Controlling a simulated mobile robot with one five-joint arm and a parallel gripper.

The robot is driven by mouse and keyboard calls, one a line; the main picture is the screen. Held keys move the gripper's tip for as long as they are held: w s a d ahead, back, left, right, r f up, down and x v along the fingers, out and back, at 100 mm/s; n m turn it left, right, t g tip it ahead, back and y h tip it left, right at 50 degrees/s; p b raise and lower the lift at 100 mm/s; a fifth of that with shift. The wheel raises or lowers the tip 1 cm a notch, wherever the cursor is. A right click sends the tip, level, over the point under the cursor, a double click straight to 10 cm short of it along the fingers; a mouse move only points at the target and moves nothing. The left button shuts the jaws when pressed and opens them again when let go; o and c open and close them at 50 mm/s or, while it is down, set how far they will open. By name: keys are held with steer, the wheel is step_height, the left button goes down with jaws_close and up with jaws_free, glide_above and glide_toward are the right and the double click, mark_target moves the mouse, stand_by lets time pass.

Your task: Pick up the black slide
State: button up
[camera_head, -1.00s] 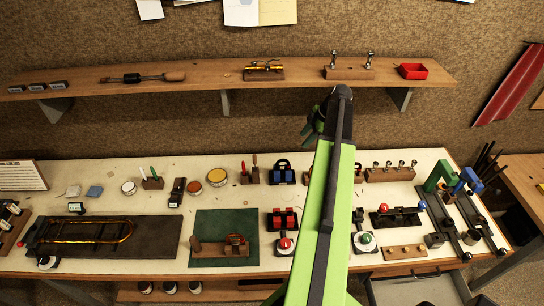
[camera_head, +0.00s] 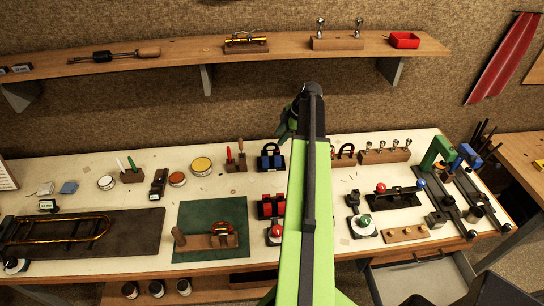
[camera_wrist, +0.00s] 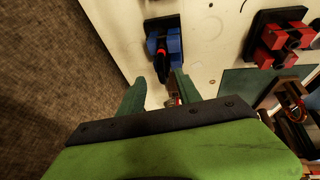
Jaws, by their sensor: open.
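A black U-shaped piece, which looks like the black slide (camera_head: 270,149), stands in a blue holder (camera_head: 264,162) at the back middle of the bench. In the wrist view a dark elongated part, probably the black slide (camera_wrist: 161,66), lies against the blue holder (camera_wrist: 173,42). My gripper (camera_head: 287,124) is above and just behind the holder in the head view. In the wrist view my gripper (camera_wrist: 158,80) is open, its two green fingers spread either side of the dark part's near end. Nothing is held. Contact cannot be judged.
A red holder (camera_head: 266,207) stands in front of the blue one, partly behind my arm. A wooden stand (camera_head: 236,165) with upright tools is to the left. A wooden rack (camera_head: 385,157) is to the right. The shelf (camera_head: 190,62) runs along the wall above.

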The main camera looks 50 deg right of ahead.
mark_target(275, 144)
steer(key=b+x, duration=0.4)
steer(key=x, duration=0.1)
steer(key=shift+w+a+f+b, duration=0.1)
steer(key=shift+a+b, duration=0.15)
steer(key=shift+b, duration=0.15)
steer(key=shift+r, duration=0.2)
jaws_close()
